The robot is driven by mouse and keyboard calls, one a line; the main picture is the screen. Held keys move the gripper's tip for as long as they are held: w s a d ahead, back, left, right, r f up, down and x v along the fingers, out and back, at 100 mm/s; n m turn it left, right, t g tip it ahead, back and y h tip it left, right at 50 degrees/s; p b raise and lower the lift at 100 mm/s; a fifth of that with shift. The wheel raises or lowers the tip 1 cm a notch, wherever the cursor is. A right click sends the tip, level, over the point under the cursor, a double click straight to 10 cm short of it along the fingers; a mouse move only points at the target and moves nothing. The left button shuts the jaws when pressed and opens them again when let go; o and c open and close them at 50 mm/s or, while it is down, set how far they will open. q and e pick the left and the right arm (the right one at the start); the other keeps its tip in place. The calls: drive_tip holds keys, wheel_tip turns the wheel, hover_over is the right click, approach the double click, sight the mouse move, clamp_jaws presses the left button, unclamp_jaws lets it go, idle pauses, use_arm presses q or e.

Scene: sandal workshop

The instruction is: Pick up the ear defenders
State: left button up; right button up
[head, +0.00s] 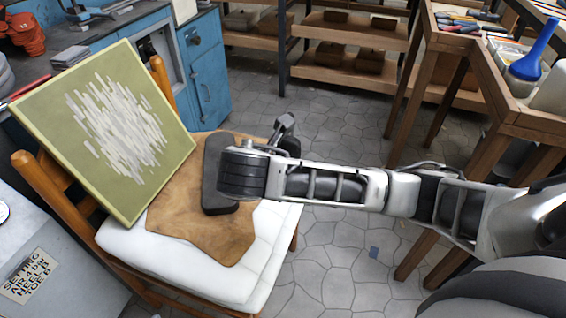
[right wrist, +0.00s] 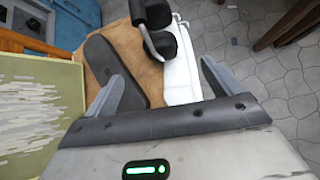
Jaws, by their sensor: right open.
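The ear defenders, with black cups and a grey headband, show at the top of the right wrist view (right wrist: 158,32). They are by the far edge of the chair seat, over the brown leather and the white cushion. In the head view they show in part (head: 289,143), beyond my right wrist. My right gripper (right wrist: 162,75) is open and empty, its two fingers spread wide. The ear defenders lie ahead of the fingertips, apart from them as far as I can see. In the head view the fingers are hidden behind my wrist. My left gripper is in neither view.
A dark grey sole-shaped piece (head: 213,188) lies on brown leather (head: 215,246) on the chair's white cushion (head: 140,262). A green-and-white painting (head: 100,130) leans on the chair. Blue cabinets (head: 208,80) stand left, shelves (head: 345,65) behind, a wooden bench (head: 455,95) right. Tiled floor lies between.

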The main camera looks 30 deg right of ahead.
drive_tip(key=b+x, duration=0.4)
drive_tip(key=x, duration=0.7)
drive_tip(key=shift+w+d+f, duration=0.25)
drive_tip(key=shift+f, duration=0.05)
drive_tip(key=shift+w, duration=0.15)
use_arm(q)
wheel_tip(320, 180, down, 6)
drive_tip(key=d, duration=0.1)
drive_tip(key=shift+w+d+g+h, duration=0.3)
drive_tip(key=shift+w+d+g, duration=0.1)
use_arm(e)
drive_tip(key=c, duration=1.2)
